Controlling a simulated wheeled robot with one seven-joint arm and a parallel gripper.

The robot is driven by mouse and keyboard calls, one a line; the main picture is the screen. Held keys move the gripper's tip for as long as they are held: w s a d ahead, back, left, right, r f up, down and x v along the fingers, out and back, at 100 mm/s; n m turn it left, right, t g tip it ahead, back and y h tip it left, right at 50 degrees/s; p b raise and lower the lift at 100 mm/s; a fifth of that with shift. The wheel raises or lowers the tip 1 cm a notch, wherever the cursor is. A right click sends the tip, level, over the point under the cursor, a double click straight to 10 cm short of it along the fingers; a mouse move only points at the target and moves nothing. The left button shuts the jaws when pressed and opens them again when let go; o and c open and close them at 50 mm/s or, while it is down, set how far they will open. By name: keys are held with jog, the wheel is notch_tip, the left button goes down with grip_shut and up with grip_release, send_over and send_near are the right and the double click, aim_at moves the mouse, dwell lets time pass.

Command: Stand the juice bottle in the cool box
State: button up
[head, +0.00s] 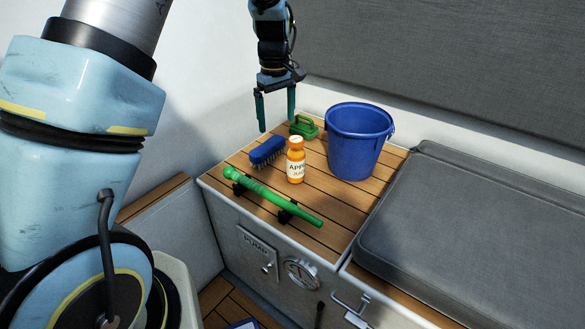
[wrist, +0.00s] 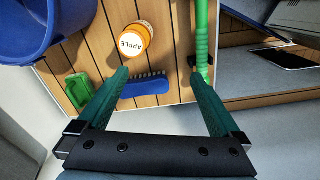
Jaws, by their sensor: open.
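The juice bottle (head: 296,160) is a small orange bottle with an orange cap and a white label. It stands upright on the slatted wooden locker top. In the wrist view the bottle (wrist: 136,40) shows from above, beyond my fingertips. My gripper (head: 276,110) is open and empty, in the air above the back left of the locker top, pointing down. In the wrist view my gripper's green fingers (wrist: 166,76) are spread, with a blue brush partly between them below. I cannot make out a cool box for certain; a blue corner (head: 243,324) shows at the bottom edge of the head view.
A blue brush (head: 268,151) lies left of the bottle and a green pump-like tube (head: 270,194) lies in front. A blue bucket (head: 358,140) stands close on the right, with a green object (head: 304,127) behind. A grey cushion (head: 470,215) lies farther right.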

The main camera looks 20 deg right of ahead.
send_near(295, 152)
jog(key=shift+w+d+f, duration=0.3)
jog(key=shift+w+f, duration=0.45)
jog(key=shift+w, duration=0.15)
notch_tip(295, 152, down, 4)
jog(key=shift+f, duration=0.25)
jog(key=shift+d+f, duration=0.2)
jog(key=shift+f, duration=2.7)
jog(key=shift+c, duration=0.4)
grip_shut()
